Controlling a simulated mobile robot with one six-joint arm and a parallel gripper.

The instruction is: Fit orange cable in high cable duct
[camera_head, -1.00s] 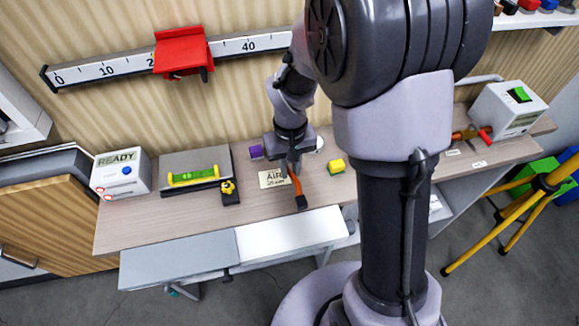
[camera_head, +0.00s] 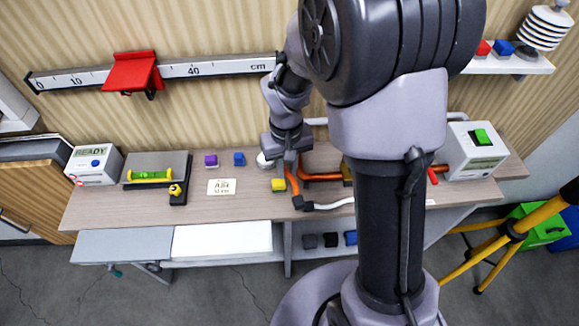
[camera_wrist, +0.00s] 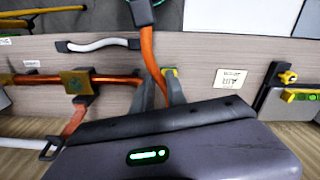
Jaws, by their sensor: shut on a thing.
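My gripper (camera_head: 288,165) is shut on the orange cable (camera_head: 292,182) above the workbench. The cable hangs forward from the fingers to a black end (camera_head: 299,202). In the wrist view, the cable (camera_wrist: 148,50) runs from between my fingertips (camera_wrist: 160,88) up to its black end (camera_wrist: 141,12). A grey tube (camera_head: 315,121) runs along the wall behind my gripper, partly hidden by my arm. I cannot tell whether it is the high cable duct. A copper-orange pipe (camera_head: 322,177) lies just right of my gripper; the wrist view shows its yellow-brown block (camera_wrist: 76,82).
A white cable (camera_head: 333,204) lies beside the black end. A white device (camera_head: 472,150) stands right. A yellow tripod (camera_head: 515,235) is near the right bench end.

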